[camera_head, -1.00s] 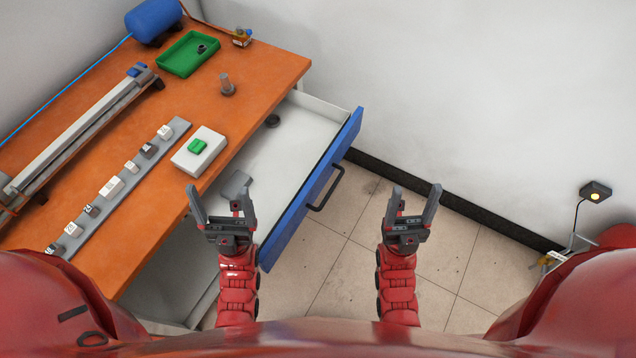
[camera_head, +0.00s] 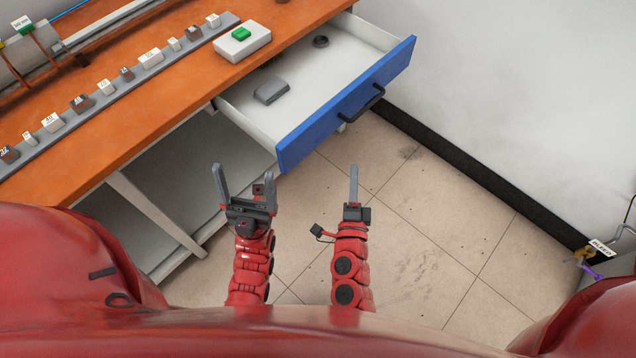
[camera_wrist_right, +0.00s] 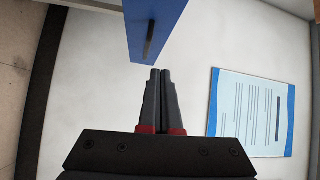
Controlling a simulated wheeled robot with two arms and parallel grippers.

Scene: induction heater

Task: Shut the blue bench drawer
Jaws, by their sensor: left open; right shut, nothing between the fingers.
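The blue-fronted drawer (camera_head: 322,128) is pulled out of the orange bench, its black handle (camera_head: 362,101) on the front face. A grey block (camera_head: 271,91) and a dark ring (camera_head: 320,41) lie inside it. My left gripper (camera_head: 243,184) is open and empty, left of the drawer's near corner. My right gripper (camera_head: 354,187) is shut and empty, below the drawer front in the head view and apart from it. In the right wrist view the shut fingers (camera_wrist_right: 160,72) point toward the blue drawer front (camera_wrist_right: 158,22), with the handle (camera_wrist_right: 149,40) just beyond the fingertips.
The orange bench top (camera_head: 130,110) carries a grey strip with several small blocks and a white box (camera_head: 242,41) with a green button. A white wall rises at the right. A posted sheet (camera_wrist_right: 252,112) shows in the wrist view. The tiled floor (camera_head: 420,200) before the drawer is clear.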

